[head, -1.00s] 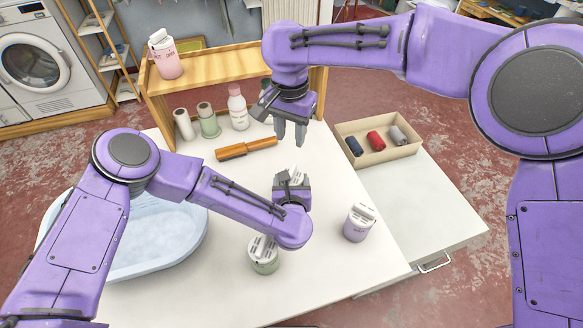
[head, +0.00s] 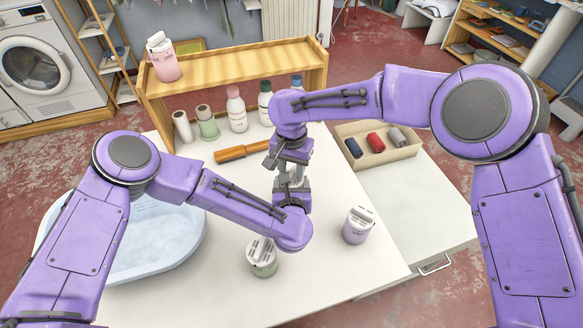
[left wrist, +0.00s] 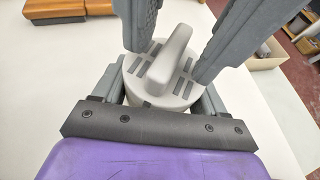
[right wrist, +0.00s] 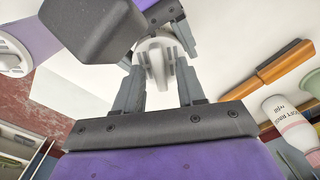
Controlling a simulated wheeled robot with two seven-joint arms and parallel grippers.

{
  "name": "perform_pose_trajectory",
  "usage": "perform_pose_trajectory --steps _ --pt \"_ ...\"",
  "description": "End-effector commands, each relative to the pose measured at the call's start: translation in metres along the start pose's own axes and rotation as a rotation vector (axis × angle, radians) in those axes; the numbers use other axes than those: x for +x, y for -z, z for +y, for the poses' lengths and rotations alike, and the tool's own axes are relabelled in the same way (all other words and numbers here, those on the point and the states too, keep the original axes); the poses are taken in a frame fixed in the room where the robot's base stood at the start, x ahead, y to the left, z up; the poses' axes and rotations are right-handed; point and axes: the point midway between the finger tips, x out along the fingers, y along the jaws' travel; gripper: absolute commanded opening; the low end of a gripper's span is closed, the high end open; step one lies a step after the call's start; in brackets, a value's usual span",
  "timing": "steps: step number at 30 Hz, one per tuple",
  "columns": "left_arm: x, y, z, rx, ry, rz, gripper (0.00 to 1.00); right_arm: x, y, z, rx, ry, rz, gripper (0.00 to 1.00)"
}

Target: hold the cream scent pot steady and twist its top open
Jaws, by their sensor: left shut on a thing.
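The cream scent pot (left wrist: 150,95) stands on the white table, its pale slotted lid with a raised ridge (left wrist: 167,58) facing up in the left wrist view. My left gripper (left wrist: 158,98) is shut around the pot's body, low on both sides. My right gripper (right wrist: 159,82) is above the pot with its fingers pointing down, open, one finger on each side of the lid's ridge. In the left wrist view there is a gap between these fingers and the ridge. In the head view the pot is mostly hidden by both grippers.
A green-bodied pot (head: 262,261) and a lilac pot (head: 356,228) stand nearby on the table. An orange-handled tool (head: 240,152) lies behind. A light blue basin (head: 150,240) is at left, a wooden shelf (head: 235,68) at the back, a box of rolls (head: 405,152) at right.

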Motion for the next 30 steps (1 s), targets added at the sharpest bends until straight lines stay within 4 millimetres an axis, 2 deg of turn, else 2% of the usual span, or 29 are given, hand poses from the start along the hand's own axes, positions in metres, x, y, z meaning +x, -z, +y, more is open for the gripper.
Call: perform_pose_trajectory --steps 2,3,5,6,20,30 --pt "0.0000 0.0000 0.0000 0.000 0.000 0.000 0.40 -0.0002 0.0001 0.0000 0.000 0.000 0.000 0.36" --pt "0.0000 0.0000 0.0000 0.000 0.000 0.000 0.40 -0.0003 0.0001 0.0000 0.000 0.000 0.000 0.23" --pt "0.0000 0.0000 0.0000 0.000 0.000 0.000 0.40 -0.0004 0.0001 0.0000 0.000 0.000 0.000 0.04" --pt "0.0000 -0.0001 0.0000 0.000 0.000 0.000 0.40 -0.0004 0.0001 0.0000 0.000 0.000 0.000 0.00" --pt "-0.0001 -0.0001 -0.0003 0.000 0.001 0.000 0.40 -0.0009 0.0004 0.0000 -0.074 0.000 0.002 0.00" --pt "-0.0002 0.0000 -0.0003 0.000 0.001 0.000 0.40 -0.0011 0.0002 -0.0008 -0.343 0.000 0.002 0.00"
